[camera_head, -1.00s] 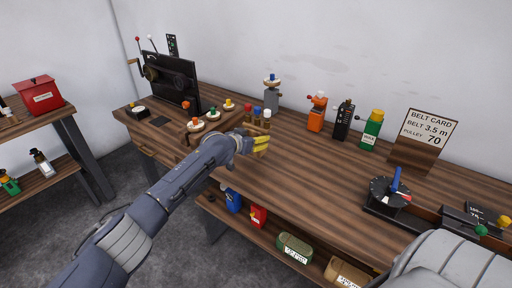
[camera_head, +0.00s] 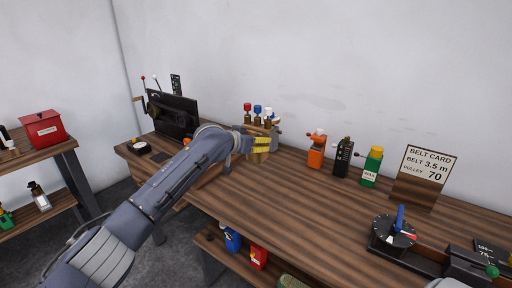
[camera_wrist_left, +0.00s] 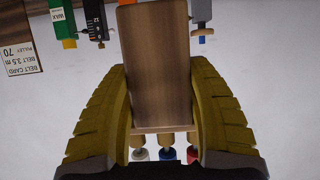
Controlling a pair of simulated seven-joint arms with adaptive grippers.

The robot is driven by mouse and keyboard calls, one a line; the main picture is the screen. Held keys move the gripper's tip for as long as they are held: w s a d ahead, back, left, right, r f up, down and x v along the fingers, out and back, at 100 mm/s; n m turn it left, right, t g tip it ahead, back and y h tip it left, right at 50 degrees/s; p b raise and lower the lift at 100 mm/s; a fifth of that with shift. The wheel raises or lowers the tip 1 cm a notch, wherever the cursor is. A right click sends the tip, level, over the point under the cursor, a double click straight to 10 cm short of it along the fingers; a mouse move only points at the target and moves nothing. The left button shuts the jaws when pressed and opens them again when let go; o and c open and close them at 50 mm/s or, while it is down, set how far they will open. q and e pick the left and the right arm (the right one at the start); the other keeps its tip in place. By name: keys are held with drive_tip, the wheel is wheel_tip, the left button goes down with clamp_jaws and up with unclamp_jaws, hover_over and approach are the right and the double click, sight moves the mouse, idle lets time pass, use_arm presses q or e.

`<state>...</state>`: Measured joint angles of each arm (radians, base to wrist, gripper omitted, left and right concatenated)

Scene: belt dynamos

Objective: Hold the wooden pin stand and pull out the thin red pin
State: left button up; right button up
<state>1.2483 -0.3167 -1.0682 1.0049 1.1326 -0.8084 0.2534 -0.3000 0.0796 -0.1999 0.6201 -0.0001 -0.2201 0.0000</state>
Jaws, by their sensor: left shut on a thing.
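My left gripper (camera_head: 262,145) is shut on the wooden pin stand (camera_head: 258,157) and holds it upright above the bench. The stand's block fills the space between the yellow fingers in the left wrist view (camera_wrist_left: 154,65). Pins with a red top (camera_head: 247,107), a blue top (camera_head: 257,109) and a white top (camera_head: 267,112) stick up from the stand in a row. In the left wrist view, inverted, the red top (camera_wrist_left: 193,155) is at the right end. Which pin is thin is hard to tell. My right gripper is out of view.
A black panel (camera_head: 173,117) stands at the bench's left end. An orange device (camera_head: 316,152), a black device (camera_head: 342,157) and a green bottle (camera_head: 371,168) stand right of the stand. A belt card (camera_head: 424,168) and black dial (camera_head: 394,232) are farther right. The bench's middle front is clear.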

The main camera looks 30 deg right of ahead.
use_arm(q)
drive_tip(key=shift+r, duration=0.15)
drive_tip(key=shift+f, duration=9.35)
drive_tip(key=shift+f, duration=0.65)
drive_tip(key=shift+f, duration=0.1)
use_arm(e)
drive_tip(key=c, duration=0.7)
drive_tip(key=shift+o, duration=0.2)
